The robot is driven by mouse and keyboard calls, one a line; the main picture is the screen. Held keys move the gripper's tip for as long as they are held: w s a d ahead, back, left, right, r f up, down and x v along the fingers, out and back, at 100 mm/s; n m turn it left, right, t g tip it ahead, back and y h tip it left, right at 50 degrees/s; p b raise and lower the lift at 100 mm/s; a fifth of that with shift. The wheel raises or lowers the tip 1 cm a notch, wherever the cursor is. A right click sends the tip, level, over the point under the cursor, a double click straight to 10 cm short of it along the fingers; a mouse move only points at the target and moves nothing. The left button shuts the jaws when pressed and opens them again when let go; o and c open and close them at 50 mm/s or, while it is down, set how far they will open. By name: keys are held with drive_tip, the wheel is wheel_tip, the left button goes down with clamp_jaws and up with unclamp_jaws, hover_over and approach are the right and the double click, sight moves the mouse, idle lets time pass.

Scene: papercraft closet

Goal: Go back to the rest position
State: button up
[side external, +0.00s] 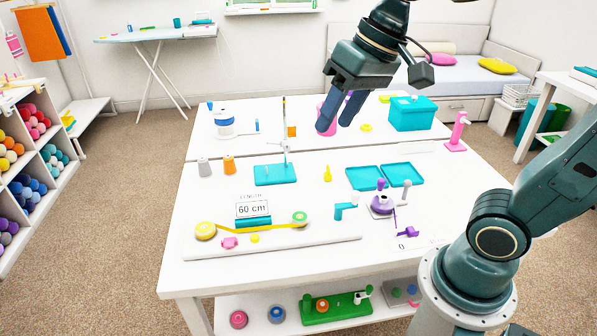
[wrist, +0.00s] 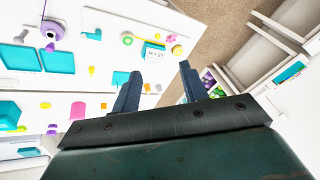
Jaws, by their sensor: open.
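My gripper (side external: 340,112) is open and empty in the side external view. It hangs above the back half of the white table (side external: 225,272), its two dark blue fingers pointing down. A pink object (side external: 325,112) stands behind the fingers and is partly hidden by them. In the wrist view my gripper's fingers (wrist: 157,88) are spread apart with nothing between them. The table top also shows in the wrist view (wrist: 115,60), to the left of the fingers.
A teal box (side external: 412,113) is right of my gripper. Teal trays (side external: 365,178), a teal stand (side external: 275,174), a purple reel (side external: 382,204) and a "60 cm" display (side external: 252,210) are on the table. A pink stand (side external: 457,132) is at the right edge.

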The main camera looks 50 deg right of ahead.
drive_tip(key=s+d+f+n+t+h, duration=0.1)
drive_tip(key=s+d+f, duration=0.3)
drive_tip(key=s, duration=0.4)
drive_tip(key=shift+s+d+n+t+h, duration=0.3)
drive_tip(key=shift+s+d+n+h, duration=0.05)
drive_tip(key=shift+d+n+h, duration=0.15)
